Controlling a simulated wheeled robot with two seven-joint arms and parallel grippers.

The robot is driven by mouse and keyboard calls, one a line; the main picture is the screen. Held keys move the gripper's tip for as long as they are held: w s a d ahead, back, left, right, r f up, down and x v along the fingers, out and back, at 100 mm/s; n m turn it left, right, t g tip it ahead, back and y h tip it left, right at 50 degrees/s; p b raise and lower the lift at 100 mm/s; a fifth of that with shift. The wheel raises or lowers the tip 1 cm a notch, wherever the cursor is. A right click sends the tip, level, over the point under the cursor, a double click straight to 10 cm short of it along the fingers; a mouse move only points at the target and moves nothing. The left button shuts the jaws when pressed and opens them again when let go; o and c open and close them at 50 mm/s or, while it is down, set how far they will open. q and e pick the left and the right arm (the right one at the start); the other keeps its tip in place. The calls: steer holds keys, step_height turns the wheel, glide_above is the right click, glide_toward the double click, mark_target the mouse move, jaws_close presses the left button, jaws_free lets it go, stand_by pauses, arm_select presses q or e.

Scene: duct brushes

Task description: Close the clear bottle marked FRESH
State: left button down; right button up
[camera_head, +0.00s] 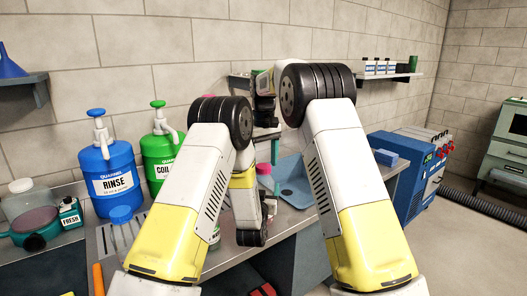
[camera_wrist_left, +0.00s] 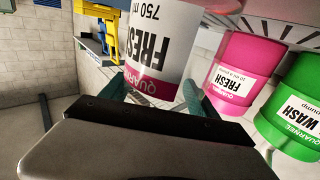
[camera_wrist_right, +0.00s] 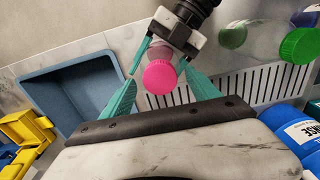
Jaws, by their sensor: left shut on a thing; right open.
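The bottle marked FRESH (camera_wrist_left: 155,45) has a white label and pink lower band in the left wrist view, where it appears upside down. My left gripper (camera_wrist_left: 155,100) is shut on its body; it is largely hidden behind my arms in the head view. A pink cap (camera_wrist_right: 159,77) appears over the bottle's top in the right wrist view and shows small in the head view (camera_head: 264,169). Whether it is seated or loose cannot be told. My right gripper (camera_wrist_right: 160,80) is open, with its teal fingers on either side of the cap. In the head view its fingers (camera_head: 275,150) are just above the cap.
A blue RINSE drum (camera_head: 108,180) and a green drum (camera_head: 160,160) stand on the bench at left. A blue basin (camera_wrist_right: 75,95) lies beside the slotted drain (camera_wrist_right: 240,88). A blue machine (camera_head: 405,175) stands at right. A wall shelf (camera_head: 385,76) holds small bottles.

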step_height(320, 180, up, 11)
steer(key=shift+r, duration=0.2)
stand_by(0.3)
arm_select(q)
steer(key=shift+c, duration=0.6)
jaws_free()
steer(key=shift+s, duration=0.1)
steer(key=s+a, duration=0.1)
steer(key=s, duration=0.6)
steer(key=shift+s, duration=0.3)
steer(key=shift+a, duration=0.1)
